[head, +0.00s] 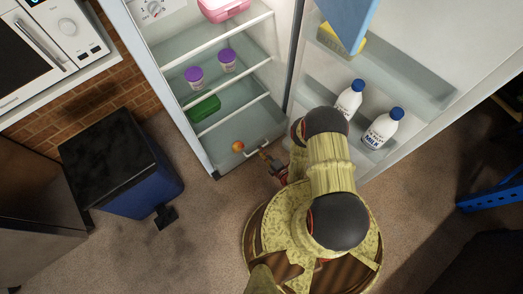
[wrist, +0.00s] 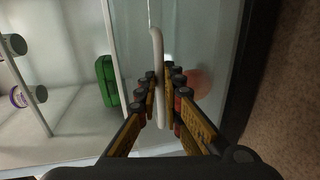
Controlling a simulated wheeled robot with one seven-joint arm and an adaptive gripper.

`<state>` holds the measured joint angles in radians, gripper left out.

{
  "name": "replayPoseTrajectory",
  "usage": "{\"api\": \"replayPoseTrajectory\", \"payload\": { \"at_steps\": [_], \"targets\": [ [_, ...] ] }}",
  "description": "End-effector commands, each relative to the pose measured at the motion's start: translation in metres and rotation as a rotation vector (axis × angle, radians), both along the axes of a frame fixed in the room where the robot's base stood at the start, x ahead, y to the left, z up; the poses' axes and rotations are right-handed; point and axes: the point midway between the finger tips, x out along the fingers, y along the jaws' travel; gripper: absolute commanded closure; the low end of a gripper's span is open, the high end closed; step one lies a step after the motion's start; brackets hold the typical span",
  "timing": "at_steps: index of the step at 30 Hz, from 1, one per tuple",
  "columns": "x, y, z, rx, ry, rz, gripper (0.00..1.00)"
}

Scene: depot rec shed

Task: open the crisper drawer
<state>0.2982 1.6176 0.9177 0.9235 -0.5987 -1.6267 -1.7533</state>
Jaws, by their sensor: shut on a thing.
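The crisper drawer (head: 222,158) is the clear bin at the bottom of the open fridge, and its clear front (wrist: 205,45) fills the middle of the wrist view. It looks about level with the fridge's front edge. A round orange fruit (head: 238,147) shows inside, blurred through the front in the wrist view (wrist: 198,82). The drawer's pale bar handle (head: 250,154) also shows in the wrist view (wrist: 157,50). My gripper (head: 272,161) is at the handle, its fingers (wrist: 162,92) shut on the bar from both sides. Part of the bar is hidden between the fingers.
The fridge door (head: 430,75) stands wide open at right, with two milk bottles (head: 383,128) on its shelf. Purple-lidded tubs (head: 195,77) and a green box (head: 203,108) sit on shelves above the drawer.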

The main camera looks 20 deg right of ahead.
Motion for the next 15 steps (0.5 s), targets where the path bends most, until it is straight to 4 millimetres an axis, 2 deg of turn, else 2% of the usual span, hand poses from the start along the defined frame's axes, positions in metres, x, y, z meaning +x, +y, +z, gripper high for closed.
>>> {"api": "replayPoseTrajectory", "payload": {
  "at_steps": [6,7,15],
  "targets": [
    [-0.0005,0.0002,-0.0006,-0.001,0.002,0.000,1.00],
    [-0.0005,0.0002,-0.0006,-0.001,0.002,0.000,0.91],
    [-0.0003,0.0001,-0.0003,0.000,0.001,0.000,0.75]
  ]
}}
